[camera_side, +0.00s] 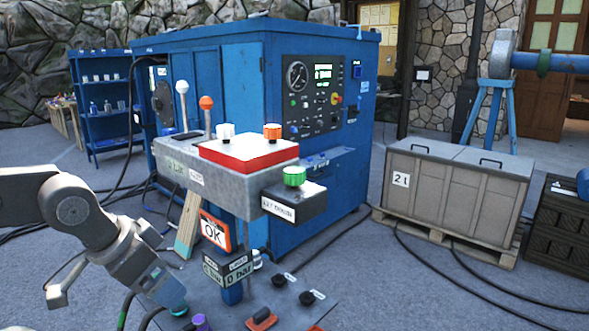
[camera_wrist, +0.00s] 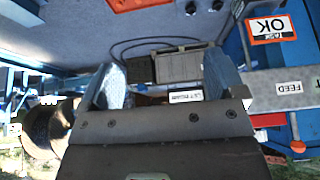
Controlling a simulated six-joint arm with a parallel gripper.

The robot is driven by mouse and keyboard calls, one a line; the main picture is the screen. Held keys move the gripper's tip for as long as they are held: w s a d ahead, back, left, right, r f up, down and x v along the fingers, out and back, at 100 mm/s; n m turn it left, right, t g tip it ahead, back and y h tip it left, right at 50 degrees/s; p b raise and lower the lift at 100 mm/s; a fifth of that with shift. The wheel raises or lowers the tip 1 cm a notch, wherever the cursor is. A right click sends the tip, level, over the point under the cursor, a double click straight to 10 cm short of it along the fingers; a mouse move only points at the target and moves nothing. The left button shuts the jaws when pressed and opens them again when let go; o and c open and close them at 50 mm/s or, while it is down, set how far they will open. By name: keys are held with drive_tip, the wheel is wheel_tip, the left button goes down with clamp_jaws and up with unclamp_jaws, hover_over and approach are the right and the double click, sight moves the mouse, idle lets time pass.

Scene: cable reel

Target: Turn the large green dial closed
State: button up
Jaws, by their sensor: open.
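A green dial (camera_side: 293,175) sits on top of a dark box with a "LET DOWN" label (camera_side: 278,209), at the right end of the grey console (camera_side: 175,165). I cannot read which way the dial is turned. My gripper (camera_side: 163,287) is low at the lower left in the side view, well apart from the dial; its fingers are hard to make out there. In the wrist view my gripper (camera_wrist: 165,90) has its two bluish fingers spread apart with nothing held. The upside-down label (camera_wrist: 185,96) shows between them, farther off. The dial cannot be made out there.
An orange "OK" sign (camera_side: 215,231) hangs below. A teal knob (camera_side: 177,311) and a purple knob (camera_side: 200,322) stand low near my gripper. A blue cabinet (camera_side: 230,75) stands behind.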

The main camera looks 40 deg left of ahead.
drive_tip(key=shift+g, duration=0.3)
drive_tip(key=w+r, duration=0.4)
drive_tip(key=w, duration=0.1)
drive_tip(key=w+r, duration=0.5)
drive_tip(key=w+a+r, duration=0.1)
drive_tip(key=w+r, duration=0.4)
drive_tip(key=shift+r, duration=0.1)
drive_tip(key=shift+c, duration=1.1)
approach(295, 170)
drive_tip(key=v, duration=0.4)
drive_tip(key=w, duration=0.1)
drive_tip(key=x, duration=1.3)
drive_tip(key=shift+s+a+f, duration=0.15)
drive_tip(key=shift+s+f, duration=0.05)
drive_tip(key=shift+f, duration=0.35)
drive_tip(key=c, duration=0.9)
